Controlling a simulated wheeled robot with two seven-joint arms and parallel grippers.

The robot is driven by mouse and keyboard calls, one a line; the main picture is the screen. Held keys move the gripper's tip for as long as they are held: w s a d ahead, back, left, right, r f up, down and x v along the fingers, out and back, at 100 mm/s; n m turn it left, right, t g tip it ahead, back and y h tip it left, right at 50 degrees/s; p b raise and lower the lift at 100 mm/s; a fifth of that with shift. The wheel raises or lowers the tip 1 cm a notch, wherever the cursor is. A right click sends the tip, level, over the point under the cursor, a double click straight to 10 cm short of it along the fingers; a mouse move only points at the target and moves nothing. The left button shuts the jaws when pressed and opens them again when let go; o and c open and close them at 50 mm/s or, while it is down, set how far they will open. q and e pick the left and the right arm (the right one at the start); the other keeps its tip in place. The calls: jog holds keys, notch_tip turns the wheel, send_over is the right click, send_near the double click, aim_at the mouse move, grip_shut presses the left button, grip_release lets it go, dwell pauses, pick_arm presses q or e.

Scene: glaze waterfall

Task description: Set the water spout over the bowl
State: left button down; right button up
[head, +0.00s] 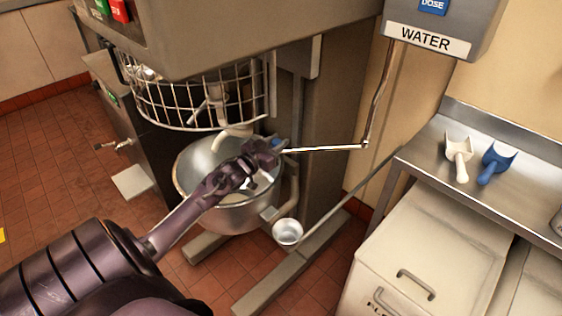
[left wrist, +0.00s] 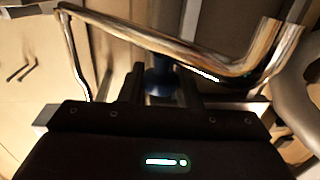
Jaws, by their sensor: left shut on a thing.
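The steel water spout (head: 330,149) runs down from the WATER box (head: 425,38), bends, and reaches level to the left toward the bowl. Its polished tube crosses the left wrist view (left wrist: 165,42). My left gripper (head: 264,152) is shut on the spout's blue grip (left wrist: 160,82), near the spout's free end. The steel mixer bowl (head: 190,168) stands below the wire guard. In the head view my gripper overlaps the bowl's right rim. The spout's outlet is hidden behind my gripper there, so I cannot tell exactly where it points. My right gripper is not in view.
The mixer's wire guard (head: 205,100) hangs just above the bowl, and its column (head: 335,120) stands behind the spout. White and blue scoops (head: 493,163) lie on the right steel counter (head: 435,140), above pale bins (head: 425,245).

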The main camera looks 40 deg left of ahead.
pick_arm(q)
jog(key=shift+w+a+m+h+b, duration=0.7)
jog(key=shift+w+a+h+b, duration=0.45)
jog(key=shift+b, duration=0.25)
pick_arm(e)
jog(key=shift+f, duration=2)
pick_arm(q)
jog(key=c, duration=1.1)
grip_release()
jog(key=shift+s+a, duration=0.15)
jog(key=shift+s, duration=1.8)
jog(key=shift+s+a, duration=0.1)
jog(key=shift+s, duration=1.8)
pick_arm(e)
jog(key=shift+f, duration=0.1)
